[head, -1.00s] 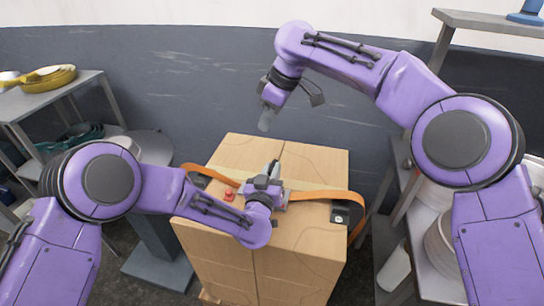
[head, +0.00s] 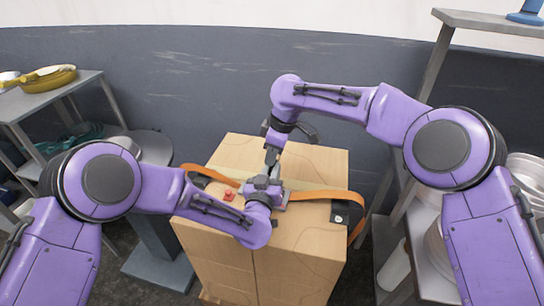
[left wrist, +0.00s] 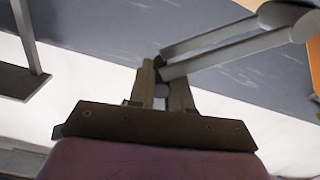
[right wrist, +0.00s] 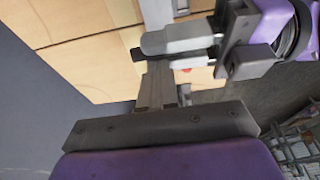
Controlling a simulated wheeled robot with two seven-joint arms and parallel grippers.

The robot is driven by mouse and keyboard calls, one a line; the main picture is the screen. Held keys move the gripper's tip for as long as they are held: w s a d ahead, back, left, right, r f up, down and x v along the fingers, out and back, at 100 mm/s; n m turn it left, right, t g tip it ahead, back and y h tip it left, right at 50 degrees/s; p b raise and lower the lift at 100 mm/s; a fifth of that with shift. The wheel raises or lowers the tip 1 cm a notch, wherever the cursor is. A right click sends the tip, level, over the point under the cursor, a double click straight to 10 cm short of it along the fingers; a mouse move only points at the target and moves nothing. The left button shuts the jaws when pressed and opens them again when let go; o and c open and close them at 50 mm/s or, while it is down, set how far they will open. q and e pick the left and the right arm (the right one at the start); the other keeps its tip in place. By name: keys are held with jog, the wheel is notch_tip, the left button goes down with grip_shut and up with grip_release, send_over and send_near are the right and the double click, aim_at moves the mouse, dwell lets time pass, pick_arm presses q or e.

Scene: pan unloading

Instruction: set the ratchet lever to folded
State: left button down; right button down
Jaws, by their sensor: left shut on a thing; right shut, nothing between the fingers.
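The ratchet (head: 284,196) sits on top of the wooden crate (head: 305,234), mostly covered by my left gripper. My left gripper (head: 266,183) is over it from the front. In the left wrist view the fingers (left wrist: 161,90) are shut on the dark end of the ratchet lever, whose two grey side bars (left wrist: 215,52) run up to the right. My right gripper (head: 271,158) is shut and empty, pointing down just behind the ratchet. In the right wrist view its fingertips (right wrist: 157,72) overlap grey metal by the left gripper; I cannot tell if they touch. The lever's exact angle is unclear.
An orange strap (head: 330,194) runs across the crate top. A small red piece (head: 229,196) lies left of the ratchet.

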pick_arm(q)
jog(key=shift+s+f, duration=0.1)
jog(key=shift+f, duration=0.1)
pick_arm(e)
jog(key=shift+d+f, duration=0.15)
jog(key=shift+f, duration=0.15)
pick_arm(q)
jog(key=shift+a, duration=0.1)
jog(key=shift+r, duration=0.1)
jog(key=c, duration=1.3)
grip_release()
jog(key=shift+w, duration=0.2)
jog(key=shift+o, duration=1.2)
jog(key=shift+a+r, duration=0.15)
jog(key=shift+a, duration=0.05)
jog(key=shift+r, duration=0.15)
pick_arm(e)
jog(key=shift+s+d+f, duration=0.3)
jog(key=shift+d+f, duration=0.2)
jog(key=shift+f, duration=0.25)
pick_arm(q)
jog(key=shift+s+d, duration=0.1)
